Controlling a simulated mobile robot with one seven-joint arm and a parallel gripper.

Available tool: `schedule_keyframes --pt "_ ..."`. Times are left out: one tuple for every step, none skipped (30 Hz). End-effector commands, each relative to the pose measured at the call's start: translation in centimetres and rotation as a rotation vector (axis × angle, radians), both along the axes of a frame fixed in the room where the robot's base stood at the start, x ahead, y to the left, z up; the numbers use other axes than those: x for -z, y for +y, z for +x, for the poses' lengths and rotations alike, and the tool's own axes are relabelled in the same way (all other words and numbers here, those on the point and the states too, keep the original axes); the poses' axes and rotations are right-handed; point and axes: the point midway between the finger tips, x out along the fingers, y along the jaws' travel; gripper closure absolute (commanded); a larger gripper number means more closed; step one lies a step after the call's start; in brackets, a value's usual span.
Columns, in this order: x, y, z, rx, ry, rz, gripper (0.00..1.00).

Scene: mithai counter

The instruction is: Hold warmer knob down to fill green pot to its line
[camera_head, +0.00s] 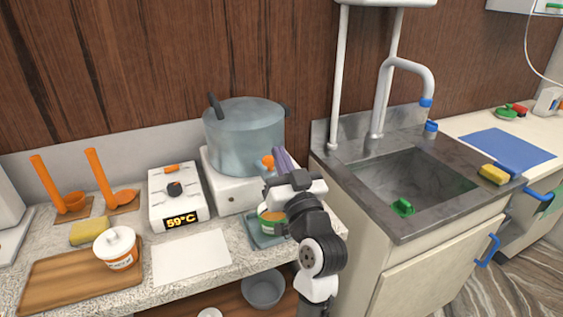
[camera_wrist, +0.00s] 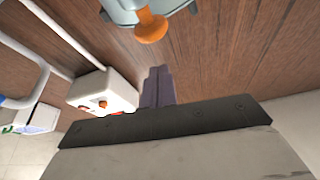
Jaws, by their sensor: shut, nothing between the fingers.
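The warmer (camera_head: 245,135) is a large grey-blue vessel with a dark handle, standing on a white base. Its orange knob (camera_head: 268,161) is on the front right; in the wrist view the knob (camera_wrist: 152,27) is at the top centre. My gripper (camera_head: 281,152) is shut and empty, with purple-grey fingers pointing up beside the knob. In the wrist view the fingertips (camera_wrist: 158,70) appear apart from the knob.
A white control box (camera_head: 172,197) reading 59°C stands left of the warmer. A sink (camera_head: 410,185) with a tall tap lies right. A steel bowl (camera_head: 264,288) sits on the shelf below.

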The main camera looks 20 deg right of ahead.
Motion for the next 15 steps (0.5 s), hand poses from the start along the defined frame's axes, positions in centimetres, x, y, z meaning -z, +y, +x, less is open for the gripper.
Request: schedule_keyframes --pt "1.7 -0.1 -1.3 0.005 0.002 0.0 1.0" --pt "1.9 -0.2 -2.1 0.007 0.001 -0.001 1.0" --pt "2.2 -0.1 -2.9 0.005 0.001 0.0 1.0" --pt "2.4 -0.1 -3.5 0.006 0.0 -0.001 1.0" --pt "2.5 -0.1 -4.1 0.006 0.0 -0.001 1.0" --pt "2.7 -0.2 -4.9 0.006 -0.002 0.0 1.0" --pt "2.8 -0.2 -5.3 0.007 -0.001 0.0 1.0" --pt "2.9 -0.1 -5.8 0.006 -0.001 -0.001 1.0" --pt "3.0 -0.1 -6.3 0.006 -0.002 0.0 1.0" --pt "3.1 -0.1 -6.6 0.005 -0.002 0.0 1.0" --pt "3.1 -0.1 -6.9 0.006 -0.003 -0.001 1.0" --pt "3.2 -0.1 -7.2 0.006 -0.003 -0.001 1.0" --pt "3.2 -0.1 -7.4 0.006 -0.003 -0.001 1.0" --pt "3.2 -0.1 -7.6 0.005 -0.003 0.0 1.0" --pt "3.2 -0.1 -7.7 0.005 -0.002 0.0 1.0"
